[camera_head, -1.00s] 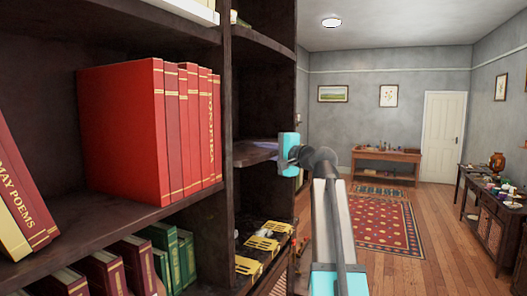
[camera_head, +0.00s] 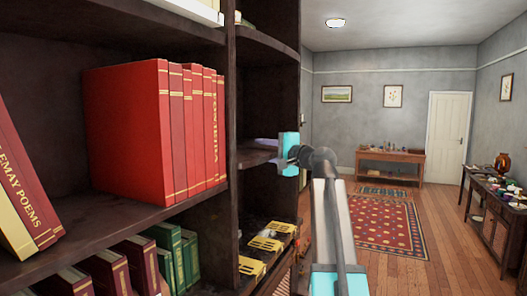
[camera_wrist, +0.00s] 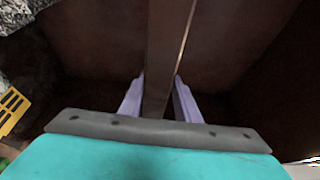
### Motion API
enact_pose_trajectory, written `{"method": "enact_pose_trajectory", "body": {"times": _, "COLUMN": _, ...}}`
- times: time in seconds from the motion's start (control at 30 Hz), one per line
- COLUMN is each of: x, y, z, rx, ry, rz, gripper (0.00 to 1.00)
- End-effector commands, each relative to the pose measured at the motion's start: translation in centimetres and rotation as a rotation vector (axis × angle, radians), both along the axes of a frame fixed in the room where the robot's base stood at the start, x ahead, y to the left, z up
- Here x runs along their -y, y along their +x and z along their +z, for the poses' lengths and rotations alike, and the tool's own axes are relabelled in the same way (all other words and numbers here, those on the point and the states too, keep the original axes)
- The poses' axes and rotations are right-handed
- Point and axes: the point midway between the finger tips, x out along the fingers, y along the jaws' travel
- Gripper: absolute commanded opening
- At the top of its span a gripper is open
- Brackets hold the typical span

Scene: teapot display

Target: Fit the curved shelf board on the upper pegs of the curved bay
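The curved shelf board (camera_head: 252,158) is dark wood and looks roughly level inside the curved bay (camera_head: 267,95) at the right end of the bookcase. My gripper (camera_head: 270,145) reaches into the bay from the right at the board's outer edge. In the wrist view, the board (camera_wrist: 170,50) runs edge-on between the two lilac fingers of my gripper (camera_wrist: 158,100), which are closed on it from both sides. The upper pegs do not show, and I cannot tell whether the board touches them.
A fixed curved shelf (camera_head: 262,45) is above the board. Yellow slotted pieces (camera_head: 262,244) lie on the bay's lower level. Open floor with a red rug (camera_head: 385,235) lies to the right.

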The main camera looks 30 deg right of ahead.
Motion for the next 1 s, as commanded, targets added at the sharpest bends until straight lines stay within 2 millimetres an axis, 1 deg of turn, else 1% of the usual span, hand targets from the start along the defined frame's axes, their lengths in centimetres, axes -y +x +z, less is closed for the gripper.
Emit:
{"method": "enact_pose_trajectory", "body": {"times": 0.37, "x": 0.0, "y": -0.1, "z": -0.4, "rx": -0.006, "ry": -0.004, "rz": 0.001, "gripper": 0.36}}
{"method": "enact_pose_trajectory", "body": {"times": 0.57, "x": 0.2, "y": -1.0, "z": -0.4, "rx": -0.005, "ry": -0.003, "rz": 0.0, "gripper": 0.36}}
{"method": "enact_pose_trajectory", "body": {"times": 0.77, "x": 0.6, "y": -3.4, "z": -0.5, "rx": -0.004, "ry": -0.003, "rz": -0.001, "gripper": 0.36}}
{"method": "enact_pose_trajectory", "body": {"times": 1.0, "x": 1.3, "y": -7.3, "z": -0.5, "rx": -0.001, "ry": -0.003, "rz": -0.002, "gripper": 0.36}}
